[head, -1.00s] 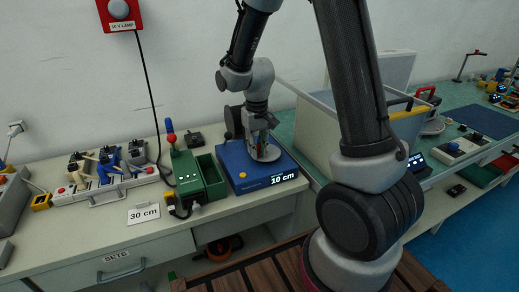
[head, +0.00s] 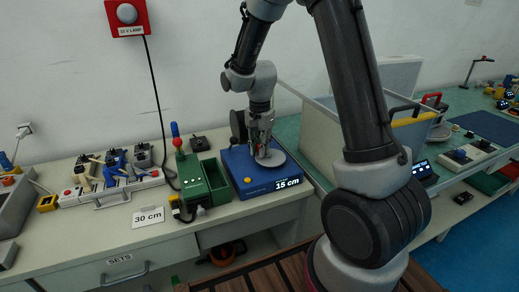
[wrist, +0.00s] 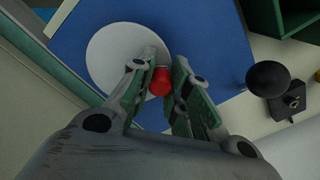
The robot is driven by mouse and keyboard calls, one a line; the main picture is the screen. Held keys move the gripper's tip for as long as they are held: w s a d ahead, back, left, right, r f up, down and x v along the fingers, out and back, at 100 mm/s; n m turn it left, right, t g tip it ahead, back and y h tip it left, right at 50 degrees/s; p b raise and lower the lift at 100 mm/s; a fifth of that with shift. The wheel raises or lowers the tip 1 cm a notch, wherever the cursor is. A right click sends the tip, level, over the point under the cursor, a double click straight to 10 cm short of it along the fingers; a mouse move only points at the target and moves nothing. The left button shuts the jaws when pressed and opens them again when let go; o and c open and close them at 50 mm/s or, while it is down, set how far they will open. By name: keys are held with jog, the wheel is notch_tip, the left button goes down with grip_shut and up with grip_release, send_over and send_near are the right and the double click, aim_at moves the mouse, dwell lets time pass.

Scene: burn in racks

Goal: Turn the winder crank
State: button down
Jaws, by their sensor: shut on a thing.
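The winder is a blue box (head: 236,168) on the bench, with a pale grey disc (head: 277,160) on top and a lit display (head: 288,183) reading 15 cm. In the wrist view the blue top (wrist: 200,25) and disc (wrist: 108,50) lie below my gripper. My gripper (head: 263,154) is over the disc, its fingers pointing down. In the wrist view its fingers (wrist: 163,84) are closed around the red crank knob (wrist: 160,80), which sits near the disc's edge. The crank's lower part is hidden by the fingers.
A green device (head: 188,175) with a red-and-blue lever and green tray stands close left of the winder. A card reading 30 cm (head: 149,216) lies on the bench. A large grey bin (head: 325,130) stands to the right. A red lamp box (head: 127,15) hangs on the wall.

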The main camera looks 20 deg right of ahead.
jog(key=shift+w+d+m, duration=0.25)
jog(key=shift+d+m, duration=0.05)
jog(key=shift+m, duration=0.8)
jog(key=shift+w+d+m, duration=0.25)
jog(key=shift+d+m, duration=0.05)
jog(key=shift+m, duration=0.8)
jog(key=c, duration=1.3)
grip_release()
notch_tip(320, 180, up, 12)
